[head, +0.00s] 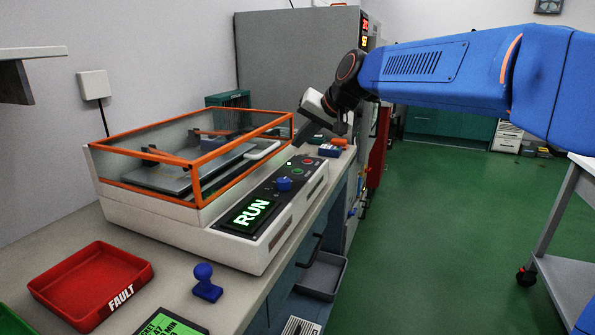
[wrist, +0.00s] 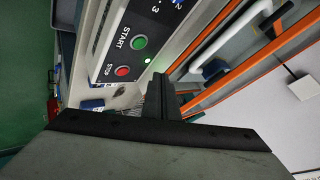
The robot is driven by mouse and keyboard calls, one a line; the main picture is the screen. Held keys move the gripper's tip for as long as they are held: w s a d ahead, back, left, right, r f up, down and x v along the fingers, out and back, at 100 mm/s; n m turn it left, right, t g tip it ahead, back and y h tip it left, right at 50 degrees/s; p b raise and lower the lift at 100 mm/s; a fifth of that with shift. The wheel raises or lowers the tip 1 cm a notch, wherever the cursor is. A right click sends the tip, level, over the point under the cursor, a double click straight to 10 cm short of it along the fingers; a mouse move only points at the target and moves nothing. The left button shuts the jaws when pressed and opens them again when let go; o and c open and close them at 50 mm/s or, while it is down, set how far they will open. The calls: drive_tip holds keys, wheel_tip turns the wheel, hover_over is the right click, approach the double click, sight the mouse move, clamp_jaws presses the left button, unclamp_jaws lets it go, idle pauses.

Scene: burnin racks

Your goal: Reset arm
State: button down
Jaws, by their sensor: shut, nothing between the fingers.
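My blue arm (head: 440,72) reaches in from the right in the head view. My gripper (head: 303,138) points down and to the left, above the far end of the machine's control panel. In the wrist view my gripper's dark fingers (wrist: 158,88) are together, with nothing between them. The green START button (wrist: 138,42) and red STOP button (wrist: 122,71) show beside the fingers, apart from them in the picture. The white machine (head: 160,220) has a clear, orange-framed lid (head: 197,180), which is down. Its display (head: 251,214) reads RUN.
A red FAULT tray (head: 60,307) and a blue knobbed object (head: 206,285) are on the near counter. A grey cabinet (head: 285,50) stands behind the machine. A wheeled cart (head: 565,285) is at the right. Green floor (head: 440,230) between counter and cart is open.

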drive_tip(key=s+d+f+h, duration=0.2)
drive_tip(key=s+d+f, duration=0.2)
drive_tip(key=s+d, duration=0.55)
drive_tip(key=s+d+f+h, duration=0.1)
drive_tip(key=s+d+f, duration=0.4)
drive_tip(key=s+d, duration=0.45)
drive_tip(key=s+d+f+h, duration=0.1)
drive_tip(key=s+d+f, duration=0.5)
drive_tip(key=s, duration=0.4)
drive_tip(key=s+d+f+g+h, duration=0.1)
drive_tip(key=s+d+f+h, duration=0.1)
drive_tip(key=s+d+f, duration=0.4)
drive_tip(key=s+f, duration=0.2)
drive_tip(key=s, duration=0.2)
drive_tip(key=shift+d+f+g+h, duration=0.2)
drive_tip(key=shift+d+g+h, duration=0.1)
